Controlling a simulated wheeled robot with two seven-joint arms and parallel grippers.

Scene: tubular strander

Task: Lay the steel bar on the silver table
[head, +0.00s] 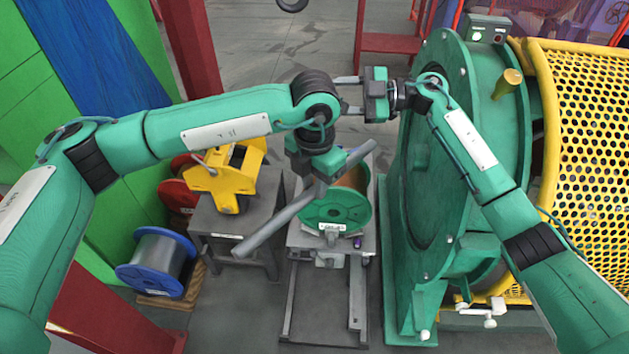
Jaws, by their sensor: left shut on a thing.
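The steel bar (277,222) is a long grey rod, tilted from lower left to upper right. My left gripper (318,188) points down and is shut on the bar near its middle, partly hiding it. The bar passes in front of a green spool (335,208) on a light grey metal stand (305,238). A darker grey table (245,242) with a yellow device on it stands left of the stand. I cannot tell which of the two is the silver table. My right gripper (348,95) points left, open and empty, behind the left wrist.
The yellow device (228,178) takes up the back of the darker table. A big green machine wheel (425,170) and yellow mesh guard (590,130) fill the right. Floor in front is partly open.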

